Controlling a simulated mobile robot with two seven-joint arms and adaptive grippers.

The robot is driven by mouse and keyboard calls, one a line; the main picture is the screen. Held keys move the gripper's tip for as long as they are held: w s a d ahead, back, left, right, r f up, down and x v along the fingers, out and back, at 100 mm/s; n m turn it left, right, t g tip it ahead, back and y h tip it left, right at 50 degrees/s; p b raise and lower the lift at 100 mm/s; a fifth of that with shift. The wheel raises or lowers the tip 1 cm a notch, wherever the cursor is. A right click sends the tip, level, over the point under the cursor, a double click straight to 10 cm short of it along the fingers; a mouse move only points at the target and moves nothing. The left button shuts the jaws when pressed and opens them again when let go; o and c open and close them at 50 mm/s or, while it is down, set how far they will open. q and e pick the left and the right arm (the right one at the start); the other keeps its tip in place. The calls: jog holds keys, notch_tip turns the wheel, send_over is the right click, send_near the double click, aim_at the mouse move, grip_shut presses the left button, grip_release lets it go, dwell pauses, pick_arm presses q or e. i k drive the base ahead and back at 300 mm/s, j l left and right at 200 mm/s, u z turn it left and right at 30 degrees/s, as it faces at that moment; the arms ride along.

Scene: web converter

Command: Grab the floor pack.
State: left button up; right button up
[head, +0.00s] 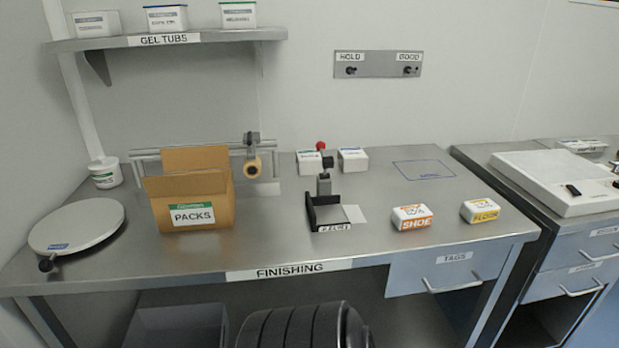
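The floor pack (480,211) is a small white block with a yellow band marked FLOOR. It sits on the right part of the steel FINISHING table (400,262), near the right edge. A similar white pack with an orange band marked SHOE (412,217) stands to its left, with a gap between them. Nothing covers the floor pack. Neither of my grippers is in view.
A black device (328,212) stands mid-table, with white boxes (353,160) behind it. An open PACKS carton (193,212) and a round turntable (77,225) are at the left. A blue outlined area (424,170) behind the packs is empty. A second counter stands right.

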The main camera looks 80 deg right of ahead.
aim_at(481, 210)
jog(key=z, duration=3.6)
